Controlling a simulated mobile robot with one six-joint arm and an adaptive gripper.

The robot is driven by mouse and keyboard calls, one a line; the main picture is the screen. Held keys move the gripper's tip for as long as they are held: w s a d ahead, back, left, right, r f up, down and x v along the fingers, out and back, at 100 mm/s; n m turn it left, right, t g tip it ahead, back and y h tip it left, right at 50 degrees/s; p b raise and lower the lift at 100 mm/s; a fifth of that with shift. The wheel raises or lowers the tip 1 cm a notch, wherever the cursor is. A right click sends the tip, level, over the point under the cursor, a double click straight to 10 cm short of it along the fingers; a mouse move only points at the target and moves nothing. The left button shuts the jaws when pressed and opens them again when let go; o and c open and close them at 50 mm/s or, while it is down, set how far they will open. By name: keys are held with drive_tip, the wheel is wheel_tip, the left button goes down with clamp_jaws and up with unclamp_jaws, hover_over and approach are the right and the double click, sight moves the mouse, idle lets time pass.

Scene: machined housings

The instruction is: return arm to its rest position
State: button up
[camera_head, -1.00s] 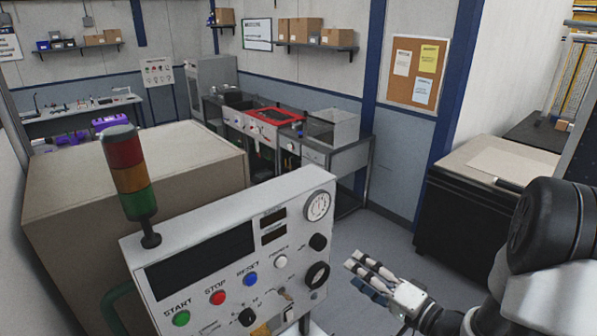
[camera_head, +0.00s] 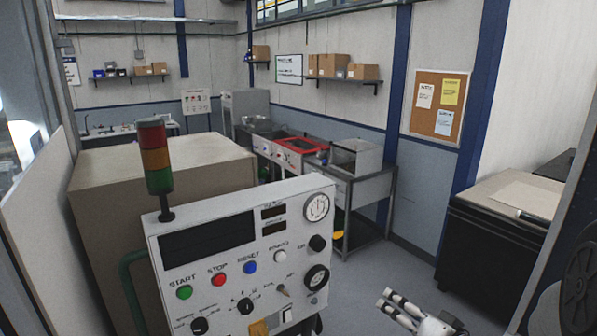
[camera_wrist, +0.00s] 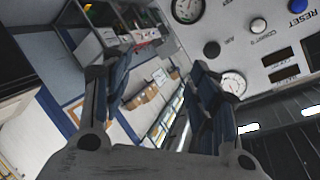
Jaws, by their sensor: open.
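My gripper (camera_head: 388,303) is low at the right of the head view, to the right of the control panel (camera_head: 206,240). Its fingers point up and left, and nothing is between them. In the wrist view my gripper (camera_wrist: 160,85) has its two dark fingers apart, with only the distant room between them. The control panel (camera_wrist: 275,45) shows at the upper right there, tilted, with a gauge close behind one finger. I cannot tell how near the finger is to the panel. Much of my arm is outside the head view.
A signal tower (camera_head: 155,160) stands on the panel's top left. A large beige cabinet (camera_head: 110,190) is behind it. A wash bench (camera_head: 350,185) lines the back wall. A dark cabinet (camera_head: 490,250) stands at the right. The grey floor (camera_head: 375,265) between is clear.

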drive_tip(key=s+d+f+n+g+h+b, duration=0.3)
drive_tip(key=s+f+h+b, duration=0.35)
drive_tip(key=s+b, duration=0.5)
drive_tip(key=s+a+f+n+g+y+b, duration=0.1)
drive_tip(key=s+a+f+g+b, duration=0.2)
drive_tip(key=s, duration=0.6)
drive_tip(key=s+a+f+n+g+b, duration=0.1)
drive_tip(key=s+a+f+g+b, duration=0.1)
drive_tip(key=s+a+f+b, duration=0.4)
drive_tip(key=s+a+b, duration=0.1)
drive_tip(key=s, duration=0.1)
drive_tip(key=shift+s+a+g+y+b, duration=0.3)
drive_tip(key=shift+s+g+y+b, duration=0.05)
drive_tip(key=shift+s+g, duration=0.05)
drive_tip(key=shift+c, duration=0.4)
idle(1.2)
